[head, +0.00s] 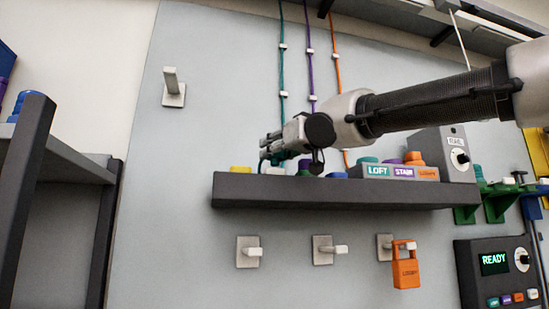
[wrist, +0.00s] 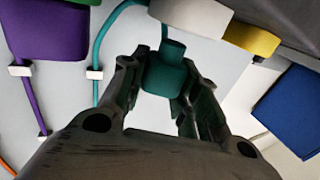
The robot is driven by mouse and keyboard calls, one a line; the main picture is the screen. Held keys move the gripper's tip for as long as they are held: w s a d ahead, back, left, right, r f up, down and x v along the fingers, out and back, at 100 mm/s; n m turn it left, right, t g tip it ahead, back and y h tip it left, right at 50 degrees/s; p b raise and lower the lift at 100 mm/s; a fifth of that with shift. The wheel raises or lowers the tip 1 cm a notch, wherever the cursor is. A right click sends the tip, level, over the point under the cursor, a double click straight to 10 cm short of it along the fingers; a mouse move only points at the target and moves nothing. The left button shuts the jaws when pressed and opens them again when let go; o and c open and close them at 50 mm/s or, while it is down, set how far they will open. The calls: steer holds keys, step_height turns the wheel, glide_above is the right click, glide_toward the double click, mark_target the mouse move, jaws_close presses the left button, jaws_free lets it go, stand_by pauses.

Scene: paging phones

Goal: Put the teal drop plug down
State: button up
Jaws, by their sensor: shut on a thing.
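In the wrist view, the teal drop plug (wrist: 163,80) sits between the two fingers of my gripper (wrist: 160,85), which is shut on it. A teal cord (wrist: 102,38) curves near the plug. In the head view, my gripper (head: 270,148) is above the left part of the dark shelf (head: 330,193). The plug is mostly hidden by the gripper there, and I cannot tell whether it touches anything below.
On the shelf stand a yellow item (head: 240,169), a block labelled LOFT and STAIR (head: 385,172) and a grey dial box (head: 450,150). Hooks line the wall below; an orange tag (head: 404,270) hangs from one. A dark rack (head: 60,165) stands at left.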

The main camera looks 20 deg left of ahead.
steer(key=shift+f, duration=1)
steer(key=o, duration=1)
